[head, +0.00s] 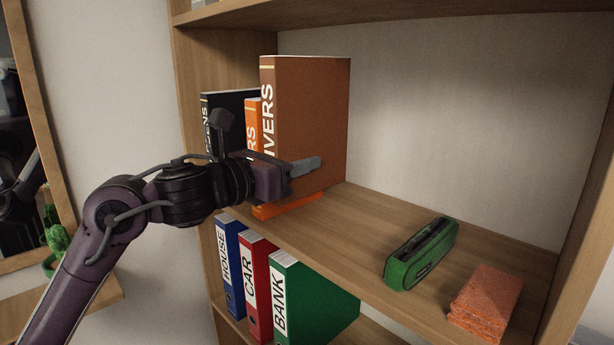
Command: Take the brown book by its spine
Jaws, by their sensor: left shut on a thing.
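The brown book (318,110) stands upright at the left end of the middle shelf, its lettered spine facing out. My left gripper (304,167) is shut on the brown book at the lower part of its spine, one finger showing across its right cover. The hand hides part of the spine and lettering. An orange strip shows under the book's lower edge, so it appears raised a little off the shelf. My right gripper is out of view.
An orange book (253,122) and a black book (228,103) stand to its left. A green case (421,254) and an orange folded cloth (485,301) lie at the shelf's right. Blue, red and green (309,299) binders stand below. The shelf (365,215) between is clear.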

